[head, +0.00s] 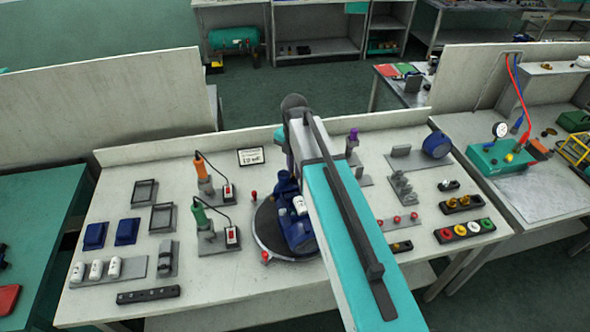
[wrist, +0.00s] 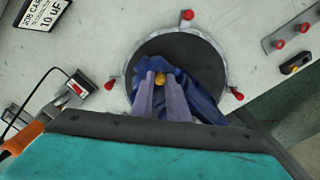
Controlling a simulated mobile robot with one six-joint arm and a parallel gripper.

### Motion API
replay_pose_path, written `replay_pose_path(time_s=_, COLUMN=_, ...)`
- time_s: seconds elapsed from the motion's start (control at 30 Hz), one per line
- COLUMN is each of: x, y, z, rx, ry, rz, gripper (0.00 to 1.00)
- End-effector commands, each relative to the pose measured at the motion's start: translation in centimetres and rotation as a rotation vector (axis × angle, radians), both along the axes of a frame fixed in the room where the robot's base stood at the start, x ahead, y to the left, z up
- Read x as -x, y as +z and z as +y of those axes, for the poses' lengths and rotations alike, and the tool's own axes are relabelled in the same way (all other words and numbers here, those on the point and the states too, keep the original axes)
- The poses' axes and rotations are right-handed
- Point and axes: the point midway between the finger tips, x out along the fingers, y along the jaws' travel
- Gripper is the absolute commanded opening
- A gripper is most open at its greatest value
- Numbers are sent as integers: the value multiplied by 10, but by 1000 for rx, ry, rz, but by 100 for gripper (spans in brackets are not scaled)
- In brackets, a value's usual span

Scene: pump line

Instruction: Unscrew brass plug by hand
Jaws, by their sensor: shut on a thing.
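The brass plug (wrist: 160,79) shows in the wrist view as a small gold spot at the tips of my gripper (wrist: 161,83). My gripper's two grey-purple fingers are shut on it, one on each side. The plug sits against the blue pump (wrist: 205,88), which rests on a dark round turntable (wrist: 180,45). In the head view the pump (head: 297,228) stands on the turntable (head: 266,222), partly covered by my arm. My gripper and the plug are hidden behind my arm there.
Red knobs (wrist: 188,15) stand around the turntable's rim. To the left are an orange-handled tool (head: 202,172) and a green-handled tool (head: 200,215) in stands. Blue trays (head: 127,231) lie further left. A rack of coloured caps (head: 465,230) is at right.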

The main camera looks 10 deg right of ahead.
Motion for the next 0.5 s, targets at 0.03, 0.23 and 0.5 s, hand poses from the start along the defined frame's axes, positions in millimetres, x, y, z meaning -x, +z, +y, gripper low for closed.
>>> replay_pose_path(time_s=0.03, x=6, y=-2, z=-1, rx=2, ry=10, rz=17, gripper=0)
replay_pose_path(time_s=0.23, x=6, y=-3, z=-1, rx=3, ry=10, rz=18, gripper=0)
replay_pose_path(time_s=0.5, x=7, y=-3, z=-1, rx=3, ry=79, rz=18, gripper=0)
